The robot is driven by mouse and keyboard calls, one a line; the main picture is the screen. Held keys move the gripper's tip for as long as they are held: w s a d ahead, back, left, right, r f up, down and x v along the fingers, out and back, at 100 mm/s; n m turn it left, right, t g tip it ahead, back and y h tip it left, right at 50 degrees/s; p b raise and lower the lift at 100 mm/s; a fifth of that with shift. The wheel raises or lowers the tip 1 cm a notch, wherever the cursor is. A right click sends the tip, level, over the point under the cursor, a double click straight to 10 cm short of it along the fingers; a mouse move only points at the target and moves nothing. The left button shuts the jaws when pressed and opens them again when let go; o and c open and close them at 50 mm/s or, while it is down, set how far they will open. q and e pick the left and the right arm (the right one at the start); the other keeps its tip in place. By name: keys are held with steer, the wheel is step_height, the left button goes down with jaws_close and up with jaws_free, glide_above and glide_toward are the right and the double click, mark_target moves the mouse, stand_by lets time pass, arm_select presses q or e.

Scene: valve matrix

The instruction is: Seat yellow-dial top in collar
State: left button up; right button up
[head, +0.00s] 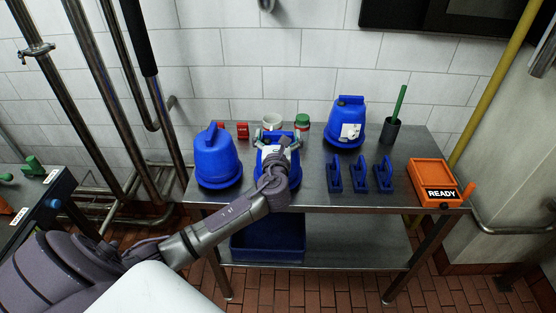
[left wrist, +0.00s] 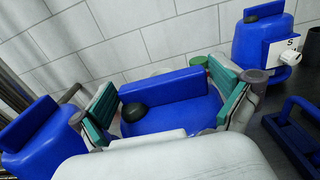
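Three blue housings stand on the steel table: one at left (head: 215,163), one in the middle (head: 268,155), one at the back right (head: 351,112). I cannot make out a yellow dial on any of them, nor tell which part is the collar. My left gripper (head: 278,143) is over the middle housing. In the left wrist view its teal-padded fingers stand wide apart on either side of that housing's blue top handle (left wrist: 160,90), which has a dark knob; firm contact is not clear. The back right housing has a white plate (left wrist: 283,55). My right gripper is not in view.
Three blue handled pieces (head: 358,176) stand in a row at right, beside an orange READY box (head: 435,182). A dark cup (head: 390,130) holds a green rod. A white cup (head: 271,121), a green-lidded jar (head: 303,122) and red blocks (head: 243,131) stand behind.

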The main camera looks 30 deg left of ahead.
arm_select(q)
steer(key=c, duration=1.3)
steer(key=shift+c, duration=1)
steer(key=shift+r, duration=0.1)
